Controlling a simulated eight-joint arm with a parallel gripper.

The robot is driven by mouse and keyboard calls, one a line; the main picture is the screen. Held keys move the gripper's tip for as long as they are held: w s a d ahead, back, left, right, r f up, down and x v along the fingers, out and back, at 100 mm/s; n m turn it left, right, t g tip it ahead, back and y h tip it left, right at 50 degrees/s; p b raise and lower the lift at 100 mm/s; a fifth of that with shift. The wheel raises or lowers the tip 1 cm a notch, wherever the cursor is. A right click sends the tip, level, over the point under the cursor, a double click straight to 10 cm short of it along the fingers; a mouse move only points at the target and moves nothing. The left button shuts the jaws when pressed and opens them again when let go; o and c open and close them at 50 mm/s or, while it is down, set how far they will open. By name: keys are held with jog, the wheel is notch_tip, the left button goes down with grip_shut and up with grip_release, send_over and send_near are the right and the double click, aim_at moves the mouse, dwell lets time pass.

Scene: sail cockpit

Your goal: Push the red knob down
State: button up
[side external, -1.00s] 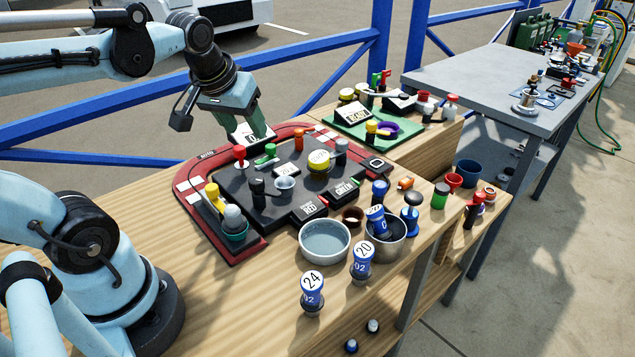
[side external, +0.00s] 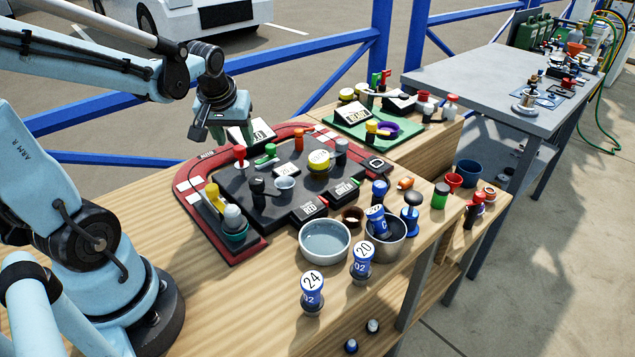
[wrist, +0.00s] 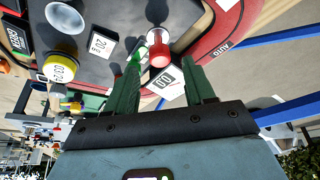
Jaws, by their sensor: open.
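The red knob (side external: 239,152) stands upright on a white stem at the left part of the dark panel (side external: 228,180), beside the red curved border. In the wrist view the red knob (wrist: 160,54) lies between the lines of my two green fingers, just beyond their tips. My gripper (side external: 243,135) is open and empty. It hangs pointing down behind and above the knob in the side view, and its fingertips are partly hard to make out there. In the wrist view my gripper (wrist: 164,70) shows its fingers well apart. I cannot tell whether they touch the knob.
A white label block (wrist: 168,82) sits close to the fingers. Bare wood (side external: 160,190) is at the left.

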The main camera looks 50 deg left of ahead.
aim_at(239, 147)
jog(key=shift+x, duration=1.65)
grip_shut()
